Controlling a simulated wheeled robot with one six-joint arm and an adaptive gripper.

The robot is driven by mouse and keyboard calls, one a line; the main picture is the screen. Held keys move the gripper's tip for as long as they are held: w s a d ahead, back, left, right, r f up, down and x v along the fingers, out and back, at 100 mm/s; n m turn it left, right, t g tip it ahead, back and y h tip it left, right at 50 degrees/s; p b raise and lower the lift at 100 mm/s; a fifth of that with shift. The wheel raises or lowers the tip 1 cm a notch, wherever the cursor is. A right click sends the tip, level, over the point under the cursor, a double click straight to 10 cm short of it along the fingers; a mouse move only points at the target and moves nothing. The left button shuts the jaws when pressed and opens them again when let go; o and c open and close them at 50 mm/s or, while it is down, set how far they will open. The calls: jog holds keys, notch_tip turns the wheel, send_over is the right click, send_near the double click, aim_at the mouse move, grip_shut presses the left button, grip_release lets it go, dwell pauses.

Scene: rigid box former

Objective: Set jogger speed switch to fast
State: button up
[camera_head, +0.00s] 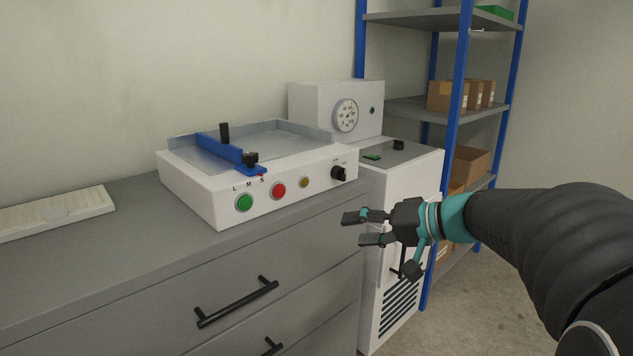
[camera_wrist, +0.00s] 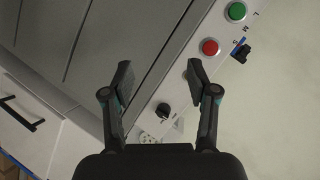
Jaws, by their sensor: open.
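The jogger (camera_head: 210,197) is a white box with a shallow metal tray, standing on the grey cabinet. Its speed switch looks to be the black rotary knob (camera_head: 339,173) at the right end of the front panel. The small marks by it are too small to read, and I cannot tell its setting. My gripper (camera_head: 358,229) is open and empty, in front of the cabinet, below and to the right of the knob, apart from it. In the wrist view the knob (camera_wrist: 163,110) shows between the two fingers of my gripper (camera_wrist: 160,72).
The panel also has a green button (camera_head: 244,202), a red button (camera_head: 279,190) and a yellow button (camera_head: 305,182). A blue bar (camera_head: 225,149) with black knobs crosses the tray.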

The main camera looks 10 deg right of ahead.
aim_at(340, 174)
jog(key=w+d+r+m+t+y, duration=0.1)
jog(key=w+d+r+t, duration=0.35)
jog(key=w+d, duration=0.45)
jog(key=p+x, duration=0.1)
jog(key=x, duration=1.1)
jog(key=shift+t, duration=0.25)
grip_shut()
